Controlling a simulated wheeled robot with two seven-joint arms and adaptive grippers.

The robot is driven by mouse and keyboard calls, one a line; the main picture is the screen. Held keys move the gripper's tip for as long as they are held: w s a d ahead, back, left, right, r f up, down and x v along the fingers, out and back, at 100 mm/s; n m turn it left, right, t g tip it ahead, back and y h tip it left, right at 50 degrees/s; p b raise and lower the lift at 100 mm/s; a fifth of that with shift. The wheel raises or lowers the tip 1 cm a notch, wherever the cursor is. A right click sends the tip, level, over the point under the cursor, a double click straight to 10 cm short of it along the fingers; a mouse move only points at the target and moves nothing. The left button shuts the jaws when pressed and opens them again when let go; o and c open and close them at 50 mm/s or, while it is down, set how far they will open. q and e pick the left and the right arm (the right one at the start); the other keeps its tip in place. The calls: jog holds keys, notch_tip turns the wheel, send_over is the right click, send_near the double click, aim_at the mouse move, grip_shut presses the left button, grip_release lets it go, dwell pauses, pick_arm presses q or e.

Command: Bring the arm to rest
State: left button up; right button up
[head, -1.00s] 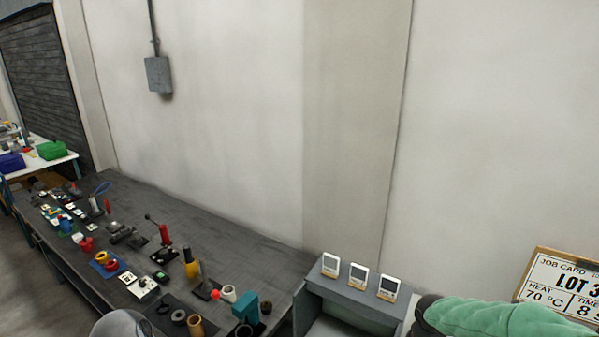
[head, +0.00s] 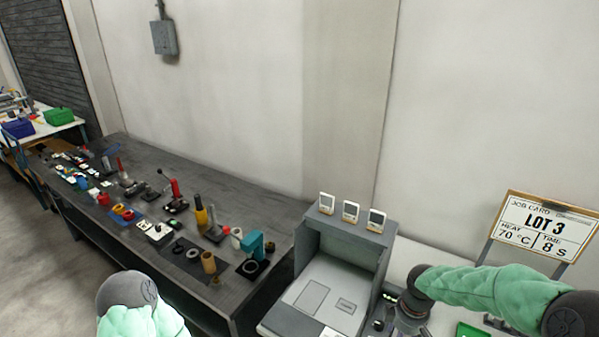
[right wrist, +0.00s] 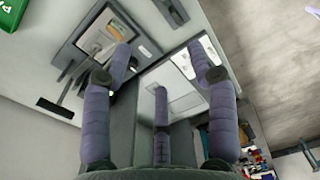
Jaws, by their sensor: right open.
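My right arm (head: 490,290), padded in green, comes in from the right in the head view and bends down at a dark joint above the white bench. My right gripper (right wrist: 160,68) shows in the right wrist view with its purple-grey fingers spread and nothing between them. Grey and white equipment lies beyond the fingers. My left arm (head: 140,305) shows only as a green padded piece with a grey joint at the bottom left of the head view. My left gripper is out of the picture.
A grey machine (head: 325,290) with several small white displays along its top stands left of my right arm. A job card board (head: 545,225) reading LOT 3 stands behind the arm. A dark bench (head: 240,190) holds many tools and rings. A green bin (right wrist: 14,14) shows in the wrist view.

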jog(key=s+a+f+m+y+b, duration=0.1)
jog(key=s+a+f+m+b, duration=0.1)
jog(key=a+f, duration=0.5)
jog(key=s+a+f+m+y+b, duration=0.2)
jog(key=s+a+f+m, duration=0.1)
jog(key=f, duration=0.8)
pick_arm(q)
notch_tip(320, 180, down, 10)
jog(key=b, duration=0.5)
jog(key=shift+w+r, duration=0.2)
jog(key=shift+r, duration=0.05)
pick_arm(e)
jog(key=s+a+f+m, duration=0.3)
jog(key=s+f+m, duration=0.1)
jog(key=f, duration=0.3)
jog(key=s+a+f+m, duration=0.3)
jog(key=s+f+m, duration=0.1)
jog(key=s+f, duration=0.3)
jog(key=shift+s+a+y, duration=0.15)
jog(key=shift+a+y, duration=0.15)
jog(key=shift+a, duration=0.05)
